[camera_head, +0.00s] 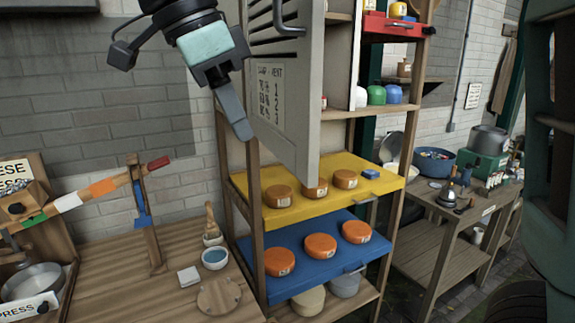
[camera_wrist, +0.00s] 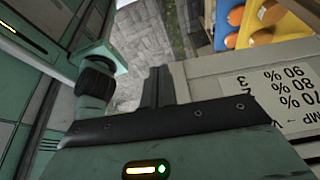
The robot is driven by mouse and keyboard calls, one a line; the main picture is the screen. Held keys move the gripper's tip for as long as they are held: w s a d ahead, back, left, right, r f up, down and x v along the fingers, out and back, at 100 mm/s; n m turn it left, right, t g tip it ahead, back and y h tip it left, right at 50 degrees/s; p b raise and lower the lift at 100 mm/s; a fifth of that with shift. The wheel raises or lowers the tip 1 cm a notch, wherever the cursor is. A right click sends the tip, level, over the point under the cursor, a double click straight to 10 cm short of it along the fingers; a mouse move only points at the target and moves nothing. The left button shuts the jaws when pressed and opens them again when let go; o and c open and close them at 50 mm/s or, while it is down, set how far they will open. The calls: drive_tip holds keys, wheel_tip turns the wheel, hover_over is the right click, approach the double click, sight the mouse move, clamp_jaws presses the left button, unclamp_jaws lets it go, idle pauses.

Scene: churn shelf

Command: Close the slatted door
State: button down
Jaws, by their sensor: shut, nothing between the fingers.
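The slatted door (camera_head: 300,130) is a grey panel on the wooden shelf unit, with dark slats and a handle near its top and a printed label on its face. It stands swung out from the shelf, open. In the wrist view the door (camera_wrist: 225,75) lies close to my fingers, with part of its label showing. My gripper (camera_head: 240,125) is shut and empty, pointing down just left of the door's face. It also shows in the wrist view (camera_wrist: 158,88), its fingers together. I cannot tell whether they touch the door.
A yellow tray (camera_head: 290,212) and a blue tray (camera_head: 330,281) hold orange cheese wheels below the door. A red drawer (camera_head: 395,27) sits above right. A wooden bench (camera_head: 110,270) with a press stands left, and a side table (camera_head: 430,235) stands right.

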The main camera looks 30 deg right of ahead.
sight(292, 170)
drive_tip(key=d+f+p, duration=0.1)
drive_tip(key=d+f, duration=0.1)
drive_tip(key=d+f+p, duration=0.1)
drive_tip(key=d+f, duration=0.1)
drive_tip(key=f, duration=0.1)
drive_tip(key=d+f+p, duration=0.2)
drive_tip(key=d+f, duration=0.1)
drive_tip(key=shift+s+d, duration=0.1)
drive_tip(key=shift+s, duration=0.3)
